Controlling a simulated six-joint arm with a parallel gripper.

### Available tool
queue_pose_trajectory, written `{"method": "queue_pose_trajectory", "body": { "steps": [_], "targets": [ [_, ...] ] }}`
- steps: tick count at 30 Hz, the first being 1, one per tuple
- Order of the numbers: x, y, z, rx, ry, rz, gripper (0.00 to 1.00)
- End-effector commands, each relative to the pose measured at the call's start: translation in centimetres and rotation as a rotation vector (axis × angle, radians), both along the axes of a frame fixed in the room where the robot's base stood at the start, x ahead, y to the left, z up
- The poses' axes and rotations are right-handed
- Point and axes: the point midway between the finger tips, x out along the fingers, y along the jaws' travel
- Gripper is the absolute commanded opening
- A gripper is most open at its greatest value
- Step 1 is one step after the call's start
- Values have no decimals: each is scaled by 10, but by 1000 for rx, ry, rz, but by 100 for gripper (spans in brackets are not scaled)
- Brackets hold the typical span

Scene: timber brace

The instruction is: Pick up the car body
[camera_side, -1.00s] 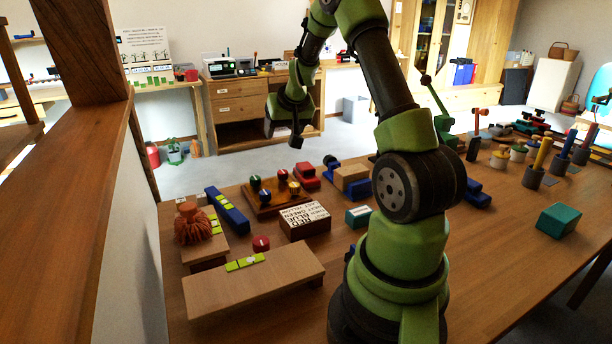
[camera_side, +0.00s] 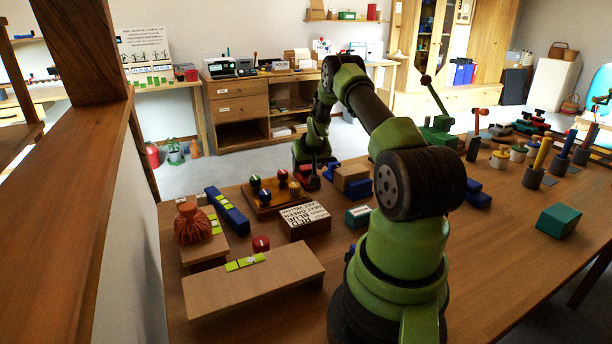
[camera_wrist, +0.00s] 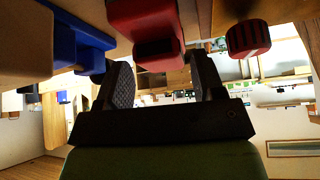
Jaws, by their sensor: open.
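The car body appears to be the red block (camera_side: 302,184) on the table, partly hidden behind my gripper in the side view. In the wrist view, the red car body (camera_wrist: 145,22) comes in from the top, with its near end lined up between my two fingers. My gripper (camera_wrist: 161,62) is open, one finger on each side of that end, and holds nothing. I cannot tell how far the fingertips reach around it. In the side view my gripper (camera_side: 313,170) is low over the red block.
A blue part (camera_wrist: 75,45) and a wooden block (camera_wrist: 22,40) are left of the fingers in the wrist view. A round red ridged piece (camera_wrist: 248,38) is to the right. A wooden tray with coloured pegs (camera_side: 265,207) and a lettered box (camera_side: 305,222) stand nearby.

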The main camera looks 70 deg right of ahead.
Motion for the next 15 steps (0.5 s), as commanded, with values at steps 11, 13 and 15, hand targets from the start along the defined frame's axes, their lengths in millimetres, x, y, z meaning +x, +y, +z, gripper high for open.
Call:
{"method": "queue_pose_trajectory", "body": {
  "steps": [11, 13, 15],
  "targets": [
    [9, -12, -24, 1, 1, 1, 62],
    [9, -12, -23, 1, 1, 1, 62],
    [9, -12, -23, 1, 1, 0, 62]
  ]
}}
